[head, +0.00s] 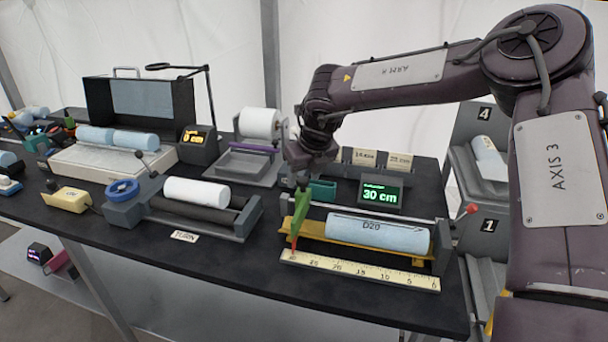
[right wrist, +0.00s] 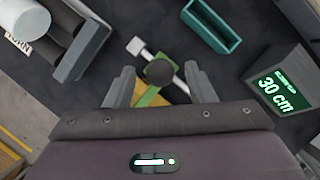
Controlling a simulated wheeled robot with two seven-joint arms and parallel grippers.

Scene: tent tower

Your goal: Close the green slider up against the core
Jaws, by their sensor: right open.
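The green slider (head: 299,217) stands at the left end of the yellow measuring trough (head: 320,245) in the head view, its red tip over the ruler's left end. The core, a pale blue roll marked D20 (head: 378,233), lies in the trough to its right, with a gap between them. My right gripper (head: 303,180) is above the slider, pointing down. In the right wrist view its open fingers (right wrist: 161,88) are on either side of a dark round knob (right wrist: 159,73), with part of the green slider (right wrist: 150,97) below. My left gripper is not in view.
A display (head: 380,195) behind the trough reads 30 cm. A ruler (head: 360,270) lies along the trough's front. A teal open box (head: 322,190) stands close behind the slider. A roller stand with a white roll (head: 196,192) is to the left.

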